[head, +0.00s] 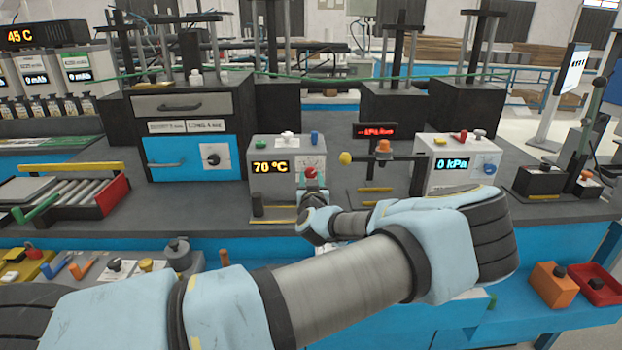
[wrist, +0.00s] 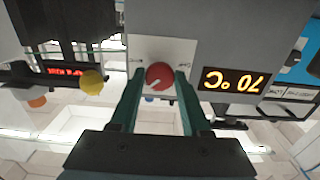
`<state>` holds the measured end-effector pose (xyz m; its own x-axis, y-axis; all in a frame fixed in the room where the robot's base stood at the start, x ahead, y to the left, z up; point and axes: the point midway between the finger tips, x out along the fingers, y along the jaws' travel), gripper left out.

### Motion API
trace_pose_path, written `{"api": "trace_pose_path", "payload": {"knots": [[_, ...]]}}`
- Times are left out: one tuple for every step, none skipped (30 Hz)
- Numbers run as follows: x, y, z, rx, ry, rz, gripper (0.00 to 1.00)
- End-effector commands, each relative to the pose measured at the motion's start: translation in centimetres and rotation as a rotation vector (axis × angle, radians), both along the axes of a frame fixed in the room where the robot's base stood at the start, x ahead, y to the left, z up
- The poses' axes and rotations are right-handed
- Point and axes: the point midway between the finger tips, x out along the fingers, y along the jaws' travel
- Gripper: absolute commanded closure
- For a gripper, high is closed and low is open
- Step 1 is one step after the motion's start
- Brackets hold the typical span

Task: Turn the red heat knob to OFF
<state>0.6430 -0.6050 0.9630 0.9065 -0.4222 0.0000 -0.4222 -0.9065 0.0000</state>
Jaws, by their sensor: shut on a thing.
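The red heat knob (head: 311,173) is on the front of a grey box (head: 262,188) with an orange 70 °C display (head: 271,167). In the wrist view, which is upside down, the round red knob (wrist: 160,76) has a pale pointer mark and sits on a white label plate. My gripper (wrist: 158,84) has its two dark green fingers on either side of the knob and is shut on it. In the head view my gripper (head: 313,188) is small and partly hidden by my wrist. The label words are too small to read.
To the right stand a yellow ball-ended lever (head: 345,158), an orange knob (head: 383,147) and a box with a 0 kPa display (head: 452,163). A black and blue drawer cabinet (head: 195,106) stands to the left. The bench between box and cabinet is narrow.

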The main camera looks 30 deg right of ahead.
Motion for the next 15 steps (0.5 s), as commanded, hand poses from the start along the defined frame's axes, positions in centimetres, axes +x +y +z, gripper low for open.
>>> {"api": "trace_pose_path", "payload": {"knots": [[0.0,0.02,0.01,0.0,0.0,0.0,0.68],[0.0,0.02,0.01,0.0,0.0,0.0,0.72],[0.0,0.02,0.0,0.0,0.0,0.0,0.76],[0.0,0.02,0.0,0.0,0.0,0.0,0.8],[0.0,0.02,0.01,0.0,0.0,0.0,0.83],[0.0,0.02,0.01,0.0,0.0,0.0,0.87],[0.0,0.02,0.01,0.0,0.0,0.0,0.91],[0.0,0.02,0.01,0.0,0.0,0.0,0.94],[0.0,0.02,0.01,0.0,0.0,0.0,0.99],[0.0,0.02,0.01,0.0,0.0,0.0,1.0],[0.0,0.02,0.01,0.0,0.0,0.0,1.0],[0.0,0.02,0.01,0.0,0.0,0.001,1.0],[0.0,0.02,0.0,0.0,0.0,0.001,1.0],[0.0,0.02,0.0,-0.001,0.0,0.001,1.0],[0.0,0.02,-0.01,-0.002,0.001,0.001,1.0]]}}
